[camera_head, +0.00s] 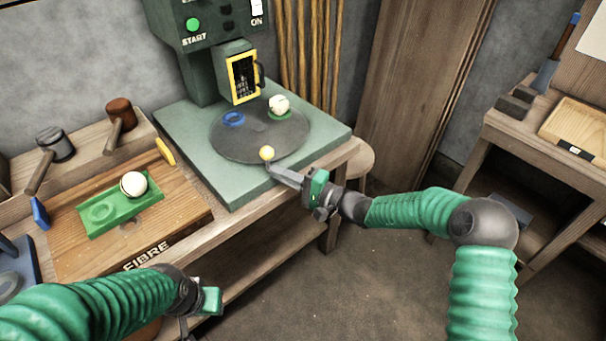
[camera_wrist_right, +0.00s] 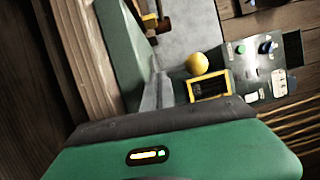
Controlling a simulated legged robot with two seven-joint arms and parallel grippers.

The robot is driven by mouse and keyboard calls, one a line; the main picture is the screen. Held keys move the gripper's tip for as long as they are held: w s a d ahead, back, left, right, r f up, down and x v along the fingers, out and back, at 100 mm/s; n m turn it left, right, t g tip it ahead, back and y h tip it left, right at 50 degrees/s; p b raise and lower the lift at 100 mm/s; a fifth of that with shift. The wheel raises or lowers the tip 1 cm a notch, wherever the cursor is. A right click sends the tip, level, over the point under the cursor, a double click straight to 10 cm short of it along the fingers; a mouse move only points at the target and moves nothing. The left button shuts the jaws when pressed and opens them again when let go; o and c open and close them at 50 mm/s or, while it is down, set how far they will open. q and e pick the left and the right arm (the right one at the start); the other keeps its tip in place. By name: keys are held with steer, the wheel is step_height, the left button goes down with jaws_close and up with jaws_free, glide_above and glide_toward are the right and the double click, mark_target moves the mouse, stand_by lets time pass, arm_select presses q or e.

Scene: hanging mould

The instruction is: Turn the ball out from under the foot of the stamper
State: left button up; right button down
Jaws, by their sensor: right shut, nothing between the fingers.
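The stamper (camera_head: 205,70) is a dark green machine on a pale green base, with a yellow-framed head (camera_head: 243,78). Below it lies a round dark turntable (camera_head: 255,140). A white ball (camera_head: 279,104) sits in a green seat (camera_head: 281,116) on the turntable, just right of the head. A blue ring seat (camera_head: 234,119) is to its left.
A wooden board (camera_head: 190,205) on the left holds a green tray (camera_head: 100,214) with another white ball (camera_head: 133,184). A side table (camera_head: 500,122) is at the right. The floor between is clear.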

mark_target(248, 184)
steer(key=shift+s+a, duration=0.2)
steer(key=shift+a, duration=0.35)
steer(key=a, duration=0.1)
steer(key=a+b, duration=0.1)
steer(key=a, duration=0.2)
steer(key=shift+s+a+b, duration=0.3)
steer(key=shift+s+a, duration=0.05)
steer(key=shift+a+b, duration=0.45)
steer(key=shift+a, duration=0.85)
steer(key=shift+r, duration=0.1)
